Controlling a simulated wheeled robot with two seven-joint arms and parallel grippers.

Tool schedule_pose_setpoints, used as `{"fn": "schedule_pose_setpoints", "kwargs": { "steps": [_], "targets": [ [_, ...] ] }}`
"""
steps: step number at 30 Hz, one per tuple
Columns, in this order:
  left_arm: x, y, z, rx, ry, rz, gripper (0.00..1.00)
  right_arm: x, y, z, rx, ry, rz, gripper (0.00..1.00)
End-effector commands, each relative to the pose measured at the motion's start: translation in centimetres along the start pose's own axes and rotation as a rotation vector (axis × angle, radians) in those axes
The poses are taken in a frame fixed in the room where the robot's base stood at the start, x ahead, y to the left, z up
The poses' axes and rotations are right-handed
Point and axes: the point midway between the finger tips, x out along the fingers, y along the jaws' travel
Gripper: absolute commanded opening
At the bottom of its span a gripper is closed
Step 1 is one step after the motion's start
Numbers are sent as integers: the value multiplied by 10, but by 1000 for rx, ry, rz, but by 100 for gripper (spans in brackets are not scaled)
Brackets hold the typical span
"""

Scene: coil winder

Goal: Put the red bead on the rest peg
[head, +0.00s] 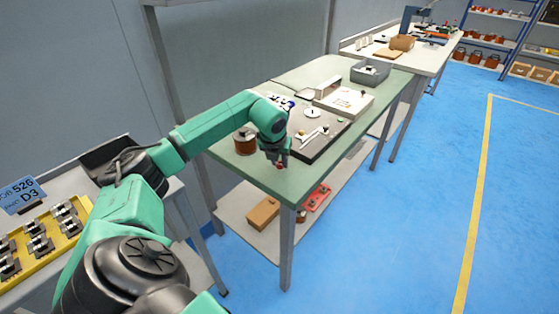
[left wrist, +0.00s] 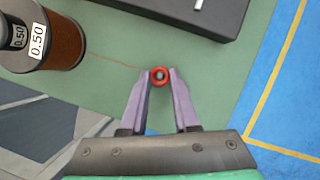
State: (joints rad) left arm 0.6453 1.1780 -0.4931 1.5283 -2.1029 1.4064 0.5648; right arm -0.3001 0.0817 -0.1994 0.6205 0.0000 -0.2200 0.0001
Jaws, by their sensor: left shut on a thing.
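The red bead (left wrist: 159,75) is a small ring with a greyish centre. In the left wrist view it sits between the two fingertips of my left gripper (left wrist: 158,80), which is shut on it. In the head view my left gripper (head: 279,158) is low near the front corner of the green table (head: 267,185), with the red bead (head: 280,166) partly showing at its tips. I cannot tell whether the bead touches the table. I cannot make out the rest peg for certain in either view. My right gripper is not in view.
A copper wire spool (head: 245,142) stands left of the gripper; it also shows in the left wrist view (left wrist: 62,45). A grey bin (head: 370,73) is farther back.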

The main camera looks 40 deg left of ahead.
Motion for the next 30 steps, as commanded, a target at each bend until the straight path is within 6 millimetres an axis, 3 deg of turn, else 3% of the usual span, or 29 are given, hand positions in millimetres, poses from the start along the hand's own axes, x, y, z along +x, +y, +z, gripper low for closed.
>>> {"fn": "schedule_pose_setpoints", "kwargs": {
  "steps": [3, 4, 6, 15, 19, 30],
  "targets": [
    [4, 0, -2, 0, 0, 1, 0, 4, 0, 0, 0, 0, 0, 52],
    [3, 0, -1, 0, 0, 0, 41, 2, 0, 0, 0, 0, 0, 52],
    [3, 0, -1, 0, 0, 0, 64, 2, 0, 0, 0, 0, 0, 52],
    [2, 0, -1, 0, 0, 0, 64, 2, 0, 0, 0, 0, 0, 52],
    [-11, 1, 0, -1, -2, 0, 64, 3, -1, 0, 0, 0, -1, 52],
    [-114, 0, 0, 0, -5, -1, 64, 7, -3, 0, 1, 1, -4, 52]
  ]
}}
